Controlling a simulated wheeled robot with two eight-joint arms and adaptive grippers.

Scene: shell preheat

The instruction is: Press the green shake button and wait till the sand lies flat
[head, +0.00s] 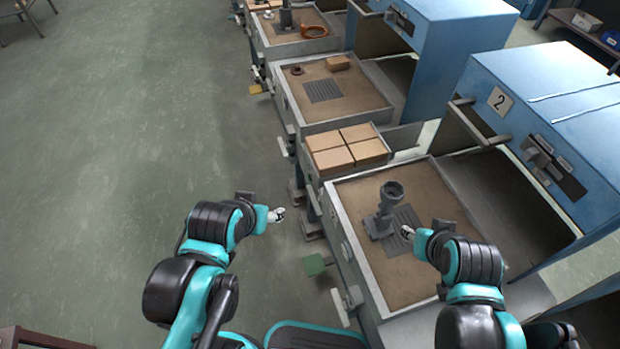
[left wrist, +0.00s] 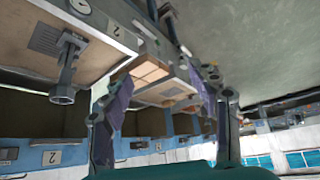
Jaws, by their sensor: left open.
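The station's sand bed (head: 357,197) is brown and looks mostly level. A grey shell-shaped pattern (head: 391,200) with a round cup on top stands on a slotted plate in the sand. My left gripper (head: 277,214) is open and empty, up and left of the green square and apart from it in the picture. Its spread fingers (left wrist: 158,82) show in the left wrist view. My right gripper (head: 408,232) is over the sand beside the pattern; its opening is unclear.
Several tan boxes (head: 345,148) sit on a shelf behind the sand bed. A blue cabinet (head: 545,110) with a handle bar stands on the right. More stations (head: 330,90) line up farther back. The green-grey floor (head: 120,130) on the left is clear.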

